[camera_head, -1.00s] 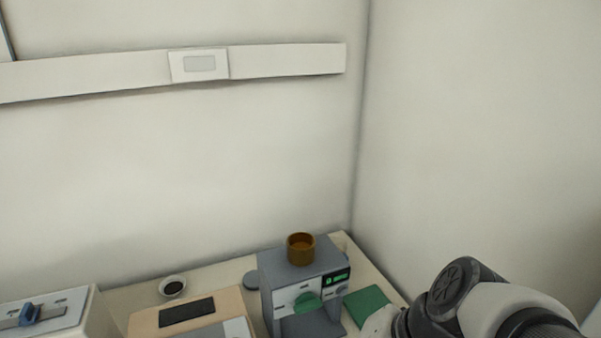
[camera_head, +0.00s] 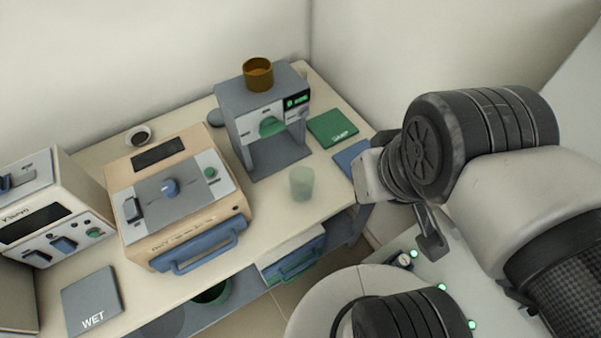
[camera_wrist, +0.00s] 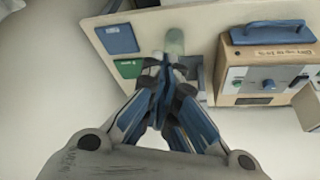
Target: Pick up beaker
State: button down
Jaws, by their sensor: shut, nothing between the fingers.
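The beaker (camera_head: 302,183) is a small translucent pale green cup, upright on the tabletop (camera_head: 262,212) in front of the grey device. It also shows in the wrist view (camera_wrist: 174,41), at the top centre just beyond my fingertips. My gripper (camera_wrist: 164,64) has its blue and grey fingers together with nothing between them. In the head view my gripper (camera_head: 431,240) hangs to the right of the beaker, clear of it. The wrist view does not show the height gap to the beaker clearly.
A grey device (camera_head: 262,118) with a brown cup (camera_head: 258,74) on top stands behind the beaker. A beige furnace (camera_head: 180,190) with a blue handle is to its left. Green (camera_head: 333,129) and blue (camera_head: 354,157) mats lie to its right.

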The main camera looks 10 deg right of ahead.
aim_at(302, 178)
jog(key=j+u, duration=0.1)
jog(key=j, duration=0.8)
jog(key=i+j+u, duration=0.1)
jog(key=j, duration=0.75)
